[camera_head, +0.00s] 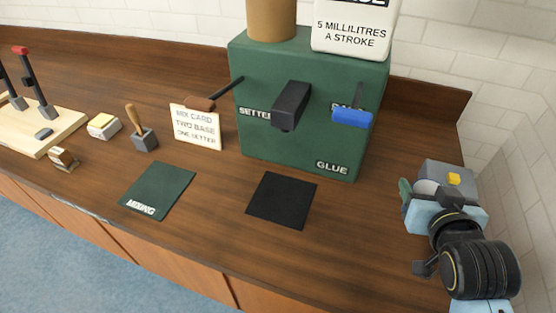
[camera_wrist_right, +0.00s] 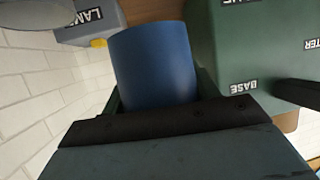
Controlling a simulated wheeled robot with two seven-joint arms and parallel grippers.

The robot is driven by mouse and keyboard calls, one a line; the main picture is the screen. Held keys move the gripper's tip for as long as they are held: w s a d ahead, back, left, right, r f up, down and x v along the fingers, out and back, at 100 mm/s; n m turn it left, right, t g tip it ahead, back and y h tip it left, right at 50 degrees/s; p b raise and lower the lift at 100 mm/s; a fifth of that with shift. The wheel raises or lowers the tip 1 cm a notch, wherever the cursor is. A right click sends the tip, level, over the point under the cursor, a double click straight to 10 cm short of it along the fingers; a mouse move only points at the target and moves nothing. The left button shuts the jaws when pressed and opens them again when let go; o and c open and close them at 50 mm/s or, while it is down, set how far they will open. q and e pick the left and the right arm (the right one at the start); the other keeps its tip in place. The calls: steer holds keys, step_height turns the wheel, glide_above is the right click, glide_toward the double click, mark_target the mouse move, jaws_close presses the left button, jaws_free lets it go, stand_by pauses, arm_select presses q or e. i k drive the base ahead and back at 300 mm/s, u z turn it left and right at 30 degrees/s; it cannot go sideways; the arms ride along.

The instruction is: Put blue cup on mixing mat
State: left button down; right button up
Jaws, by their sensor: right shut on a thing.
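The blue cup (camera_wrist_right: 153,68) is between the fingers of my right gripper (camera_wrist_right: 162,92) in the right wrist view, and the gripper is shut on it. In the head view my right gripper (camera_head: 420,192) is at the far right, beside the wall. I cannot make out the cup there; the gripper seems to hide it. The mixing mat (camera_head: 162,185) is a dark green square with a MIXING label. It lies flat and bare on the counter at left of centre, well away from the gripper. My left gripper is not in view.
The green glue dispenser (camera_head: 310,150) stands at the back centre, with a black mat (camera_head: 282,200) before it. A grey lamp box (camera_head: 450,172) is by my right gripper. A sign card (camera_head: 196,128) and a wooden-handled tool (camera_head: 144,135) stand behind the mixing mat.

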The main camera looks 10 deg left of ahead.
mark_target(159, 183)
steer(key=z, duration=0.3)
steer(key=k, duration=0.8)
steer(key=u, duration=1.2)
steer(key=i, duration=1)
